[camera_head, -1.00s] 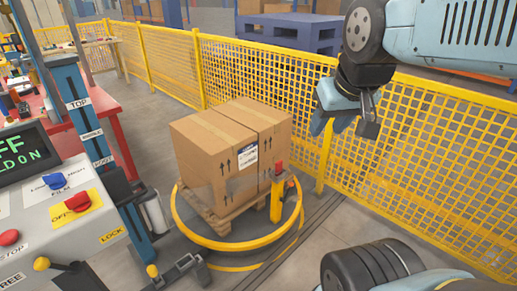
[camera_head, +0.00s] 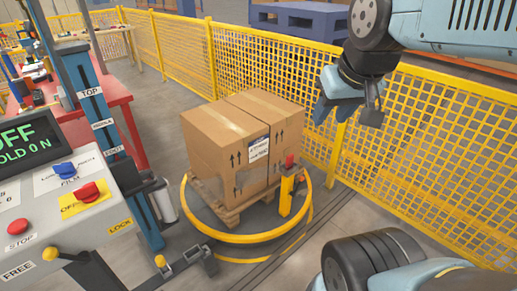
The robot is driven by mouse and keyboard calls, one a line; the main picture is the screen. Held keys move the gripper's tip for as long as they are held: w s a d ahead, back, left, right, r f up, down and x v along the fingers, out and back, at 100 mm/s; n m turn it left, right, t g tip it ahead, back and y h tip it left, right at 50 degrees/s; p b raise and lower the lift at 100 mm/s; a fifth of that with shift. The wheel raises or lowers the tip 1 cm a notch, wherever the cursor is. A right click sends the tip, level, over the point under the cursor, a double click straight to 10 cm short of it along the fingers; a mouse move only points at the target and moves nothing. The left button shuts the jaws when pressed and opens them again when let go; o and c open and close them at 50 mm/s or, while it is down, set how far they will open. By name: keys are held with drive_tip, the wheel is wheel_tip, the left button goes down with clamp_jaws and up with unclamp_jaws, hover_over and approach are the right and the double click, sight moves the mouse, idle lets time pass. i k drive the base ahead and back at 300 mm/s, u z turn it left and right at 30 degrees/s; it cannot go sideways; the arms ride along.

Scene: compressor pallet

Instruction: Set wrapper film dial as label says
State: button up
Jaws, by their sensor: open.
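The film dial (camera_head: 65,170) is a blue knob on a white plate marked FILM, on the grey control panel at the left. The text around it is too small to read surely. A label (camera_head: 259,150), white with a blue top, is on the front of the brown cartons (camera_head: 212,140); its print is not legible. The cartons stand on a wooden pallet (camera_head: 228,216) inside a yellow ring. My gripper (camera_head: 345,112) is open and empty at the upper right, above and right of the cartons, far from the dial.
The panel also has a red switch (camera_head: 88,192) on yellow, a red STOP button (camera_head: 18,227), a yellow knob (camera_head: 50,254) and a display (camera_head: 25,138) reading OFF. A blue mast (camera_head: 110,125) stands behind it. Yellow mesh fence (camera_head: 430,160) runs behind the cartons and my arm.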

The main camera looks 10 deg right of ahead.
sight(66, 170)
drive_tip(key=z, duration=1.35)
drive_tip(key=i, duration=0.1)
drive_tip(key=u, duration=3.1)
drive_tip(key=k, duration=0.85)
drive_tip(key=u, duration=0.15)
drive_tip(key=i, duration=0.85)
drive_tip(key=z, duration=0.05)
